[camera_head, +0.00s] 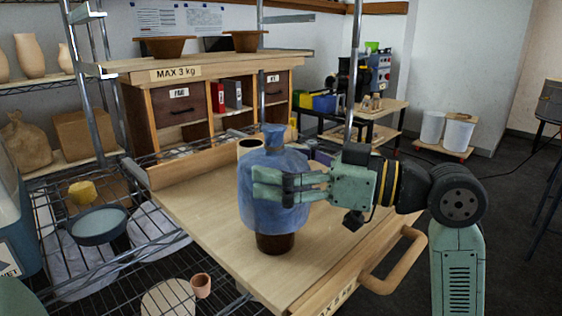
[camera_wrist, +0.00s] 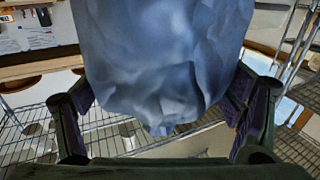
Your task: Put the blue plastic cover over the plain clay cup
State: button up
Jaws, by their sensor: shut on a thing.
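The blue plastic cover (camera_head: 275,165) is a wrinkled, bag-like hood with a knob-shaped top, upright above the wooden pull-out board. The dark brown lower part of a vessel (camera_head: 277,242) shows under its bottom edge; the rest of that vessel is hidden, so I cannot tell whether it is the plain clay cup. My gripper (camera_head: 268,187) comes from the right and is shut on the cover at mid-height. In the wrist view, the cover (camera_wrist: 165,60) fills the space between my two fingers. A cream cup-like vessel (camera_head: 250,148) stands behind the cover, partly hidden.
The wooden board (camera_head: 195,200) has free room left and right of the cover, with a handle (camera_head: 395,262) at its front right. A small terracotta pot (camera_head: 201,285) and a blue-grey bowl (camera_head: 98,224) are on the wire rack at left. Drawers (camera_head: 180,105) stand behind.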

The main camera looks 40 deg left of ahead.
jog(key=shift+f+b, duration=1.95)
jog(key=shift+f, duration=0.85)
jog(key=shift+f+b, duration=0.3)
jog(key=shift+f, duration=0.1)
jog(key=o, duration=1)
jog(key=v, duration=1.2)
